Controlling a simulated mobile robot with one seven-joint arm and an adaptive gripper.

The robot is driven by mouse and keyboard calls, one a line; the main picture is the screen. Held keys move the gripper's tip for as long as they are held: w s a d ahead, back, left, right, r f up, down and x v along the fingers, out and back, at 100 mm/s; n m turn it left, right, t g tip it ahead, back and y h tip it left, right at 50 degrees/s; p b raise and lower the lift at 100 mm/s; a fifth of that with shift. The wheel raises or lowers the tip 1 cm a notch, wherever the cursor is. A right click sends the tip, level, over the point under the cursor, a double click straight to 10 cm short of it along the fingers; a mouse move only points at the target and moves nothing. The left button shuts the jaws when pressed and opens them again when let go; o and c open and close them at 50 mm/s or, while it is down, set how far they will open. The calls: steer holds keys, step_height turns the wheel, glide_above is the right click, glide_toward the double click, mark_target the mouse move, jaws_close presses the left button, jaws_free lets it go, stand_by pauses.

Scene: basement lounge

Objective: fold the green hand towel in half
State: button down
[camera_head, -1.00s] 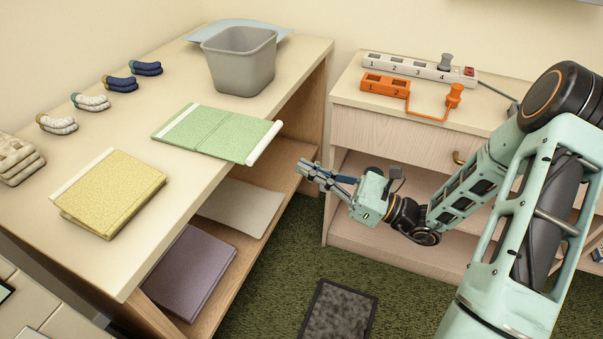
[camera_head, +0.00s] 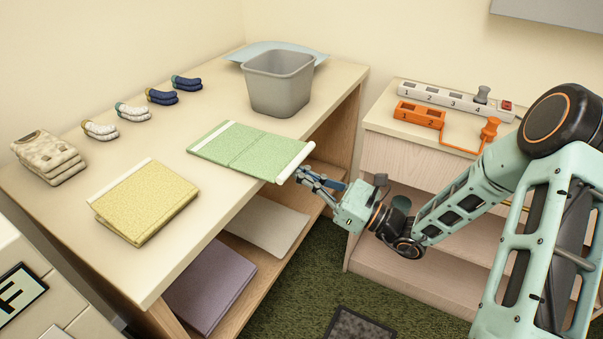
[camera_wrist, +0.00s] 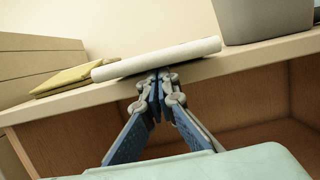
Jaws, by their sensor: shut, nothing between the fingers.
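The green hand towel (camera_head: 243,150) lies flat and spread out on the tabletop, with a crease line across its middle and a white band along each of two opposite ends. Its right end, with a white band (camera_head: 295,163), sticks out past the table edge. In the wrist view that white end (camera_wrist: 157,59) shows edge-on just beyond my fingertips. My gripper (camera_head: 303,172) is shut and empty, its tips close to the overhanging end. In the wrist view the fingertips (camera_wrist: 158,77) meet just below the band; whether they touch it I cannot tell.
A folded yellow towel (camera_head: 145,202) lies nearer on the table (camera_head: 205,222). A grey bin (camera_head: 279,84) stands behind the green towel. Rolled socks and a folded patterned garment (camera_head: 48,158) line the left side. A lower shelf holds a purple folded cloth (camera_head: 210,285). Power strips (camera_head: 456,100) lie on the right cabinet.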

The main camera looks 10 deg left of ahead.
mark_target(298, 159)
steer(key=shift+r+p, duration=1.9)
steer(key=shift+r, duration=0.3)
steer(key=shift+w+a+r+p, duration=0.25)
steer(key=shift+a+r+p, duration=0.45)
steer(key=shift+r+p, duration=0.15)
steer(key=shift+w+a+r+p, duration=0.2)
steer(key=shift+a+r+p, duration=0.45)
steer(key=shift+r+p, duration=0.25)
steer(key=shift+w+a+r+p, duration=0.25)
steer(key=shift+a+r+p, duration=0.45)
steer(key=shift+r, duration=0.25)
steer(key=shift+a, duration=0.1)
steer(key=shift+w, duration=0.1)
